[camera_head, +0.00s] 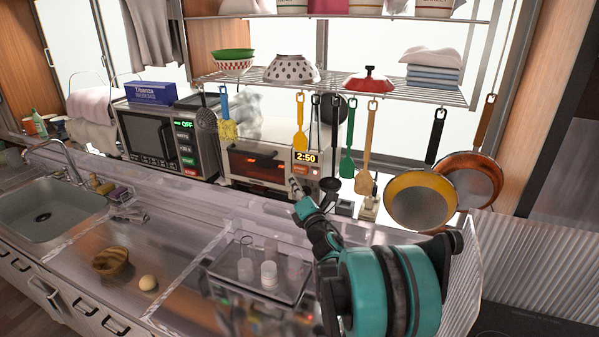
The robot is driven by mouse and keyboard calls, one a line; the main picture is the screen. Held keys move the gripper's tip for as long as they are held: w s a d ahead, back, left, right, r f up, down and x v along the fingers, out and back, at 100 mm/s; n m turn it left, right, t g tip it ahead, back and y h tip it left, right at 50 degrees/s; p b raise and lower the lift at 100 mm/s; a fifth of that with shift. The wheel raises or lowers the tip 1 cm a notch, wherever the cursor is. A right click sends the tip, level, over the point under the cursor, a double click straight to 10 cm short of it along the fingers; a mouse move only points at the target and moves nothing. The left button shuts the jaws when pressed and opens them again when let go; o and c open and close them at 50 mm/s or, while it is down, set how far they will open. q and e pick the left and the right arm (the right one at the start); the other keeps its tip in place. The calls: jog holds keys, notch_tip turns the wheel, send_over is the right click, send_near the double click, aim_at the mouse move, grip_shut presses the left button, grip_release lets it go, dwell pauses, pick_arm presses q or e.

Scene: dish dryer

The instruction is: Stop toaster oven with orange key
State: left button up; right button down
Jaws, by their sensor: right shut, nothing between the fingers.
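The toaster oven (262,167) stands at the back of the counter, its window glowing orange and its lit display (306,157) reading 2:50. Small keys (315,171) sit below the display; one looks reddish-orange, but they are too small to tell apart surely. My right gripper (294,184) is shut and empty, just in front of the oven's lower right front, below and left of the keys. I cannot tell whether it touches the oven. My teal right arm comes in from the lower right. My left gripper is not in view.
A microwave (160,140) stands left of the oven. Utensils, including a yellow spatula (300,125) and a green one (348,150), hang from the rack (395,95) near the oven's right side. Pans (420,200) hang further right. A tray (252,288) with small cups lies in front.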

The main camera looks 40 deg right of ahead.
aim_at(297, 169)
jog(key=shift+w+d, duration=0.3)
jog(key=shift+d, duration=0.3)
jog(key=shift+w+d, duration=0.3)
jog(key=shift+d, duration=0.3)
jog(key=shift+d, duration=0.1)
dwell(0.5)
jog(key=shift+w+d, duration=0.2)
jog(key=shift+d, duration=0.05)
jog(key=shift+w+d, duration=0.4)
jog(key=shift+d, duration=0.35)
dwell(1.0)
dwell(0.4)
jog(key=shift+s+a, duration=0.3)
jog(key=shift+a, duration=0.3)
jog(key=shift+s+a, duration=0.3)
jog(key=shift+a, duration=0.25)
jog(key=shift+s+a, duration=0.4)
jog(key=shift+a, duration=0.35)
jog(key=shift+s+a, duration=0.35)
jog(key=shift+a, duration=0.35)
jog(key=shift+s+a, duration=0.4)
jog(key=shift+a, duration=0.35)
